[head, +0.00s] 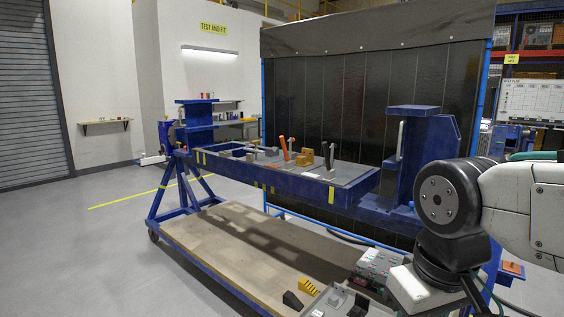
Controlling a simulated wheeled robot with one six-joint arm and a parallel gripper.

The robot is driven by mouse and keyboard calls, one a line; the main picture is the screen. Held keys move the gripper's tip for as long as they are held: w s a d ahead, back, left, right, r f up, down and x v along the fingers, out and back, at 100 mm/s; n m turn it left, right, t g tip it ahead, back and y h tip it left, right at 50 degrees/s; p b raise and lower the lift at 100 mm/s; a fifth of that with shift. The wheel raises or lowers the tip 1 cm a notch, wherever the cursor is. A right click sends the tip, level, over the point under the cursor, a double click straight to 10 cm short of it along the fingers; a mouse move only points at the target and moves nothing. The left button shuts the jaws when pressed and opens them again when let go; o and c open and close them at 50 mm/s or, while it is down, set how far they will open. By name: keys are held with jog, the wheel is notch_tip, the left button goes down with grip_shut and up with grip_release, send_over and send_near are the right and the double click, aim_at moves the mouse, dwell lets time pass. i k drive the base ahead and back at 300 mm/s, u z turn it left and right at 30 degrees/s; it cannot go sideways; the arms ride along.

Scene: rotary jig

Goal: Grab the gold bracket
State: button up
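A gold bracket (305,157) sits on the grey top of the blue rotary jig (350,192), right of the middle. It stands between a clamp with an orange handle (285,147) on its left and a clamp with a dark handle and light base (327,160) on its right. My arm shows at the right edge, well apart from the bracket. My gripper itself is not in view.
A yellow piece (308,286) and a black wedge (292,300) lie at the bottom, near a grey tray (335,302) and a box with buttons (378,266). The jig's blue upright (410,150) stands between my arm and the bracket. Open floor (90,260) lies left.

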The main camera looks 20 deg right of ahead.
aim_at(303, 157)
jog(key=u, duration=0.65)
jog(key=i, duration=1.35)
jog(key=u, duration=0.4)
jog(key=i, duration=1.15)
jog(key=z, duration=0.95)
jog(key=i, duration=0.75)
jog(key=z, duration=1.25)
jog(key=i, duration=0.35)
jog(key=z, duration=0.3)
